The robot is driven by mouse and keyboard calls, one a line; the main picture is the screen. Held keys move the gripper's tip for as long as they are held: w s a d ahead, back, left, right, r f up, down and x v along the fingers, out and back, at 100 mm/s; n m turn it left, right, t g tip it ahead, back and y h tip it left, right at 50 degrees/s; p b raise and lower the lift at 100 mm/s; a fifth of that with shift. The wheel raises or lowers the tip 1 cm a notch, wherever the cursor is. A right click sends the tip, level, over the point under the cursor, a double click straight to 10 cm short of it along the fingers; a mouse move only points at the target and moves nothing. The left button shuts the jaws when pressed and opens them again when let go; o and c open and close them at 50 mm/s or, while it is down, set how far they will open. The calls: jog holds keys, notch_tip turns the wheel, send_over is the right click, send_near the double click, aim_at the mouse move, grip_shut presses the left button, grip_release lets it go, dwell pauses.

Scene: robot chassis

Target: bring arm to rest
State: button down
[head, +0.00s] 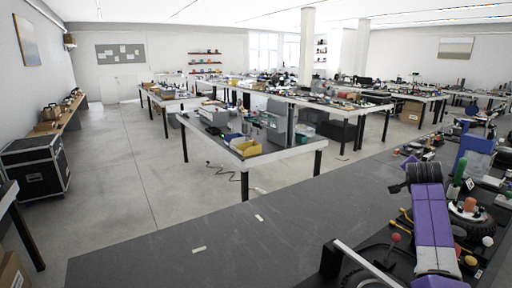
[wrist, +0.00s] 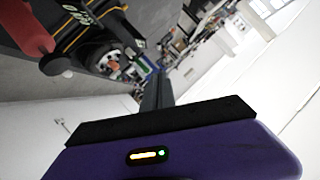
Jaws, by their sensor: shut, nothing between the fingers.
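My gripper (wrist: 156,88) shows in the wrist view as dark fingers close together, rising from a black bar on a purple body with a small lit indicator. It is shut and nothing shows between its fingers. In the head view my purple arm (head: 432,220) stands at the right over a dark worktop (head: 250,240), with a black part at its upper end. The gripper's fingers cannot be made out in the head view.
Clutter lies around the arm on the right, including a blue holder (head: 474,158) and a wheel (head: 468,217). The worktop's left part is mostly bare. Beyond stand a table with a yellow bin (head: 247,148) and a black case (head: 35,167), with open floor between.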

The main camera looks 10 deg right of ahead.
jog(key=s+a+f+n+t+y+b, duration=0.1)
jog(key=s+a+f+n+t, duration=0.25)
jog(key=s+a+f, duration=0.45)
jog(key=s+a+f+n+t+y+b, duration=0.15)
jog(key=s+a+f+n, duration=0.3)
jog(key=a, duration=0.55)
jog(key=s+a+f+n+t+y+b, duration=0.1)
jog(key=s+a+f+n+t, duration=0.25)
jog(key=s+a+f, duration=0.4)
jog(key=s+a+f+n+g+y+b, duration=0.1)
jog(key=s+a+f+y, duration=0.1)
jog(key=s+a, duration=0.5)
jog(key=s+a+f+n+g+y+b, duration=0.1)
jog(key=s+a, duration=0.6)
jog(key=s, duration=1)
jog(key=s+a+f+n+g+y+b, duration=0.1)
jog(key=s+a+f+n+y+b, duration=0.2)
jog(key=s+a, duration=0.4)
jog(key=s+y, duration=0.1)
jog(key=s, duration=0.4)
jog(key=shift+s, duration=0.2)
jog(key=shift+a, duration=0.1)
